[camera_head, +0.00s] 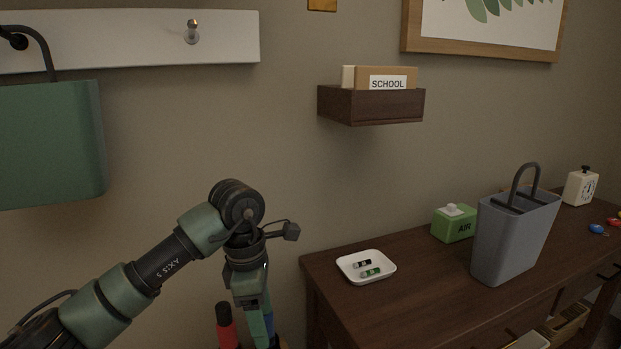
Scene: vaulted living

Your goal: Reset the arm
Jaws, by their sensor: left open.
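My left arm comes in from the lower left, rises to a bent wrist and turns down. My left gripper (260,328) hangs below the wrist, left of the desk, pointing down. It is open; its tips are at the bottom edge of the view and partly cut off. No object shows held in it. My right gripper is not in view.
A red object with a black top (226,326) stands close left of the gripper. The wooden desk (420,306) at right bears a white tray (352,277) with two small items, a green AIR box (454,224), and a grey bin (507,242). A green bag (50,145) hangs at left.

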